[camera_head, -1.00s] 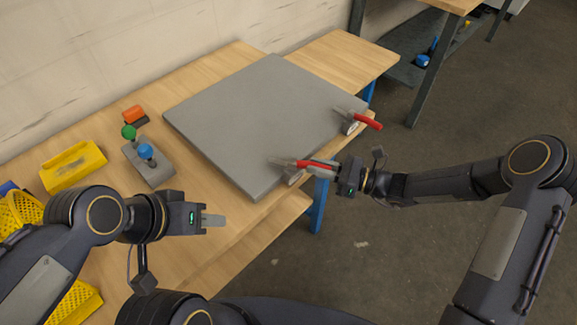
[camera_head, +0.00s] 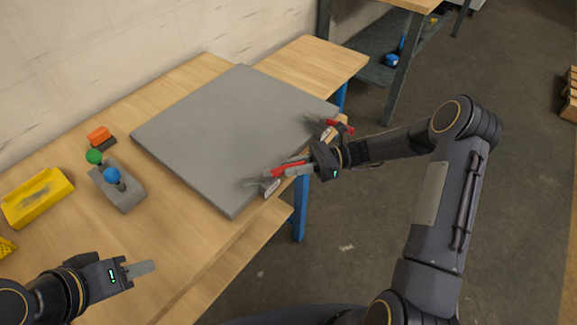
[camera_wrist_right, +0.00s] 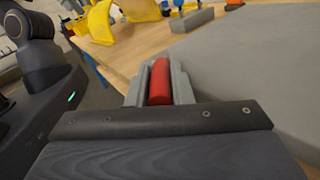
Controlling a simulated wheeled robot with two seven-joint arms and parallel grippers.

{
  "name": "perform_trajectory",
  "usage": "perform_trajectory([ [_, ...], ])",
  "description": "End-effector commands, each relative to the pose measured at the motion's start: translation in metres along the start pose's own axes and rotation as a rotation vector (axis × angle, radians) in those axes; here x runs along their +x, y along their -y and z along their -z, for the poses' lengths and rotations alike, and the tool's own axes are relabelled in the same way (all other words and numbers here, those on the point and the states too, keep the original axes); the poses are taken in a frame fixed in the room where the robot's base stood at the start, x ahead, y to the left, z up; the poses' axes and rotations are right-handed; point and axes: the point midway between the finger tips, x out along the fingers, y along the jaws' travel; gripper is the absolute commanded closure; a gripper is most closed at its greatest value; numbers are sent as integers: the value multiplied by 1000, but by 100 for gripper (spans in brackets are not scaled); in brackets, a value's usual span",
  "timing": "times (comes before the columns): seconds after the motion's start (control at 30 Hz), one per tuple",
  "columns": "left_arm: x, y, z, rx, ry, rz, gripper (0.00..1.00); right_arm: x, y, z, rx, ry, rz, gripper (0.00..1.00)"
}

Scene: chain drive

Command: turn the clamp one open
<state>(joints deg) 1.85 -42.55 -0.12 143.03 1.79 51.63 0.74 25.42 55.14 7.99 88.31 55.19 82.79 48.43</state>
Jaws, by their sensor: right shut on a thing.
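Two clamps with red handles sit on the right edge of a grey plate (camera_head: 235,130). The near clamp (camera_head: 252,182) has its red handle (camera_head: 288,168) pointing out over the edge. My right gripper (camera_head: 300,170) is shut on this handle. The right wrist view shows the red handle (camera_wrist_right: 160,82) between the two grey fingers (camera_wrist_right: 160,90).
The wooden table (camera_head: 190,85) carries a grey block with a blue knob (camera_head: 122,190), a green knob, an orange piece (camera_head: 98,136) and a yellow bin (camera_head: 38,198). Another bench (camera_head: 395,60) stands behind.

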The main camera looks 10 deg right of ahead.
Motion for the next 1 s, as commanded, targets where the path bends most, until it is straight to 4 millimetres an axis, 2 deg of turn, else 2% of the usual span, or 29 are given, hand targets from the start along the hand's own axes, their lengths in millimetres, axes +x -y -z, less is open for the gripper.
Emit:
perform_trajectory([
  [0.3, 0, 0, 0, 0, 0, 0, 64, 0, 0, -1, 0, 4, -1, 100],
  [0.33, 0, 0, 0, 0, 0, 0, 64, 0, 0, -1, 0, 5, -2, 76],
  [0.47, 0, 0, 0, 0, 0, 0, 64, 0, 0, -1, 0, 4, -1, 59],
  [0.77, 0, 0, 0, 0, 0, 0, 64, -2, 0, 0, -1, 2, 0, 59],
  [0.87, 2, 1, -1, 0, 0, 0, 64, -11, 1, 0, -1, 2, 2, 59],
  [1.0, 6, 3, -3, 0, 0, 0, 64, -34, 1, 1, -2, 2, 3, 59],
])
